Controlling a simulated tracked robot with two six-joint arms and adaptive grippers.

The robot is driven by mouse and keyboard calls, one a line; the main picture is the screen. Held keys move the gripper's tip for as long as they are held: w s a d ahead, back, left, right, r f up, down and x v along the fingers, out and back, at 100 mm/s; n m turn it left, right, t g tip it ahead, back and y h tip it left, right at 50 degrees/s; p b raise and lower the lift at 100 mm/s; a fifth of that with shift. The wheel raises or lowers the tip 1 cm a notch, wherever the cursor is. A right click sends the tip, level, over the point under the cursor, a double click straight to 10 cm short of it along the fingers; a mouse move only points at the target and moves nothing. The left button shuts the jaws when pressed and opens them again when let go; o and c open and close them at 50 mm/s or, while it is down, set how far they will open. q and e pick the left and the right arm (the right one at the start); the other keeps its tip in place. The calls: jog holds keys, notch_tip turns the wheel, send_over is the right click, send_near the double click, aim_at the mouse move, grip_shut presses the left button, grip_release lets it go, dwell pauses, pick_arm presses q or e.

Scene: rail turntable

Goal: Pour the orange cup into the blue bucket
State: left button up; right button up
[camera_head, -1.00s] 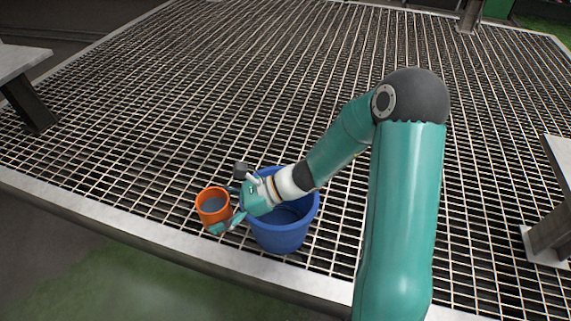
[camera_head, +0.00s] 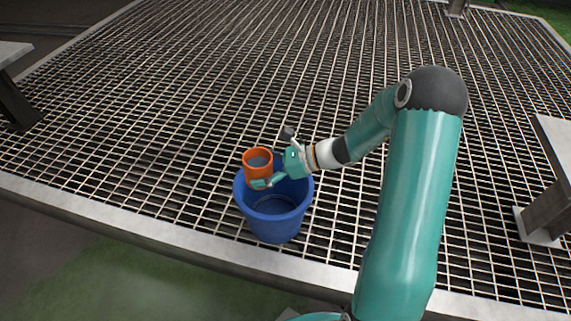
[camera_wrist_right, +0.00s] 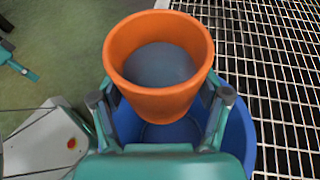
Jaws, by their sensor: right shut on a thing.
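My right gripper (camera_head: 272,174) is shut on the orange cup (camera_head: 257,163) and holds it nearly upright. The cup's mouth faces up, and a dark grey fill shows inside. In the right wrist view the orange cup (camera_wrist_right: 158,62) sits between the fingers of my right gripper (camera_wrist_right: 160,105). The blue bucket (camera_head: 275,226) stands on the grating near its front edge. The cup is above the bucket's back left rim. In the right wrist view the bucket (camera_wrist_right: 238,135) shows below the cup, partly hidden. A teal part at that view's left edge may be my left gripper; its fingers are unclear.
The metal grating (camera_head: 200,120) is clear around the bucket. Its pale front edge (camera_head: 180,242) runs close by, with green ground (camera_head: 130,285) below. A grey support (camera_head: 546,215) stands at the right, another (camera_head: 15,100) at the far left.

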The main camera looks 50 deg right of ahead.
jog(key=s+d+f+m+h, duration=0.1)
jog(key=s+d, duration=0.1)
jog(key=d, duration=0.5)
notch_tip(320, 180, down, 7)
jog(key=h+b, duration=0.1)
jog(key=b, duration=0.4)
jog(key=shift+s+d+b, duration=0.3)
jog(key=shift+s+d, duration=0.05)
jog(key=shift+s+d+r+n+h, duration=0.1)
jog(key=shift+d+r+n+h, duration=0.1)
jog(key=shift+n+h, duration=0.35)
jog(key=shift+d+r+g+h+p, duration=0.15)
jog(key=shift+r+g+h+p, duration=0.3)
jog(key=shift+h, duration=0.2)
